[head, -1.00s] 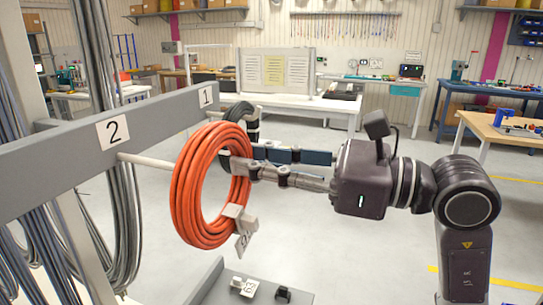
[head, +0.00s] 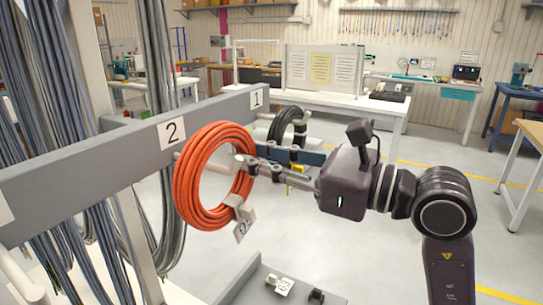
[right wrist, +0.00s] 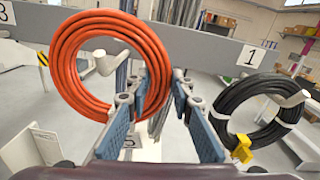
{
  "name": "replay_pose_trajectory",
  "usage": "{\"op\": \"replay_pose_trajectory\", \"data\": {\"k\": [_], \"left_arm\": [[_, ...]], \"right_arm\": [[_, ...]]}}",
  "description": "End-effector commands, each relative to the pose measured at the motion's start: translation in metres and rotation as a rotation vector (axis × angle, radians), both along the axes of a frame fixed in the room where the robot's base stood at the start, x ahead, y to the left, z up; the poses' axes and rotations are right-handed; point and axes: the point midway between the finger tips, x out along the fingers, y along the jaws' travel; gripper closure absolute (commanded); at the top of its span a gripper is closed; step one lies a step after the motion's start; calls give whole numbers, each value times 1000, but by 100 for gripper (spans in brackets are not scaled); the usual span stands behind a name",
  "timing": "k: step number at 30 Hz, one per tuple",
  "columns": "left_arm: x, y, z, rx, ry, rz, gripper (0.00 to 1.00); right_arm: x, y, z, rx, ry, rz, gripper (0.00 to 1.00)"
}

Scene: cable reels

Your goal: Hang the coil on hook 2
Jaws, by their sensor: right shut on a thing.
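The orange coil (head: 186,190) hangs upright around the pale peg of hook 2, close to the grey beam beneath the label 2 (head: 171,132). The peg's end (right wrist: 104,64) shows through the coil's opening in the right wrist view, where the orange coil (right wrist: 68,75) fills the upper left. My right gripper (head: 255,165) is shut on the coil's right side. In the right wrist view its fingers (right wrist: 160,100) stand on both sides of the cable. A pale tag (head: 240,222) hangs at the coil's lower right. My left gripper is not in view.
A black coil (right wrist: 232,100) hangs on hook 1, just right of my right gripper. The grey beam (head: 90,170) runs along the left. A low grey stand (head: 250,283) with small tags is below.

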Motion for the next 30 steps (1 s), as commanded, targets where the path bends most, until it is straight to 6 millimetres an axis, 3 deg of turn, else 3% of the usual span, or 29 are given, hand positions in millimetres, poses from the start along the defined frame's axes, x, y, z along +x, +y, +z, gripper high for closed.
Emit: {"op": "replay_pose_trajectory", "data": {"k": [2,13,27,28,30], "left_arm": [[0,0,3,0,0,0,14],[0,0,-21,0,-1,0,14],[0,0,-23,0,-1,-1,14],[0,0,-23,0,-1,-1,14],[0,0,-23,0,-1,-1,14]], "right_arm": [[3,6,2,3,0,1,100],[5,8,-24,2,-1,-1,100],[5,8,-27,2,-1,0,100],[5,8,-27,2,-1,0,76],[5,8,-27,2,-1,0,68]]}}
